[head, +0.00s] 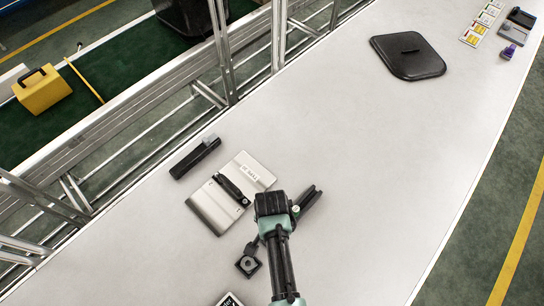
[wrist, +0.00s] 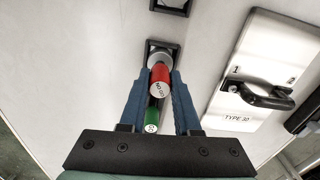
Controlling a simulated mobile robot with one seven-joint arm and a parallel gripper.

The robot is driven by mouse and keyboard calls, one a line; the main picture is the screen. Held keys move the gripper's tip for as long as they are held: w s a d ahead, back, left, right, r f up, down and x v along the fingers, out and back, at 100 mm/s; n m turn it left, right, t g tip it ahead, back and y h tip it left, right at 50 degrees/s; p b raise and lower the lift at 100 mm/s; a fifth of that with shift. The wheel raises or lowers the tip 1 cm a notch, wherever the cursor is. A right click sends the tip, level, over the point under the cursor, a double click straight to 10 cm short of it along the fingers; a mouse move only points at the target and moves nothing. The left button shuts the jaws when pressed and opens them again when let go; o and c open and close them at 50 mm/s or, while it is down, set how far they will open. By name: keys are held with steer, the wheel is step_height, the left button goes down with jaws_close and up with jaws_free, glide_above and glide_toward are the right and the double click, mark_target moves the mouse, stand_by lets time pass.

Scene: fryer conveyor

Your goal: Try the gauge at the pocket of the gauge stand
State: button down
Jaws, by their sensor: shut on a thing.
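My gripper (wrist: 162,82) is shut on the gauge (wrist: 160,80), with one blue finger on each side. The gauge shows a grey end, a red part marked NO GO and a green part (wrist: 151,121) nearer the wrist. Its grey end overlaps a black square frame with a pale centre, seemingly the pocket of the gauge stand (wrist: 174,44). I cannot tell whether that end is inside or above it. A second black square (wrist: 170,4) lies beyond. In the head view, a black square piece (head: 248,265) sits on the table left of my arm, which hides the gauge.
A pale plate (head: 208,212) with a black handle, marked 1, 2 and TYPE 30, lies close beside my gripper. A black block (head: 195,158) is behind it. A black lid (head: 408,57) and several small cards (head: 480,22) lie farther off. The table's middle is clear.

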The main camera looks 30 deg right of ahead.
steer(key=shift+s+f, duration=0.2)
steer(key=shift+f, duration=0.1)
stand_by(1.9)
steer(key=shift+w+r+p, duration=0.1)
steer(key=shift+r+p, duration=0.1)
steer(key=shift+p, duration=0.6)
stand_by(1.5)
steer(key=shift+f, duration=0.1)
stand_by(1.0)
steer(key=shift+w+r+p, duration=0.1)
steer(key=shift+r+p, duration=0.4)
steer(key=shift+p, duration=0.1)
step_height(320, 180, up, 5)
steer(key=p, duration=0.5)
steer(key=shift+r, duration=0.15)
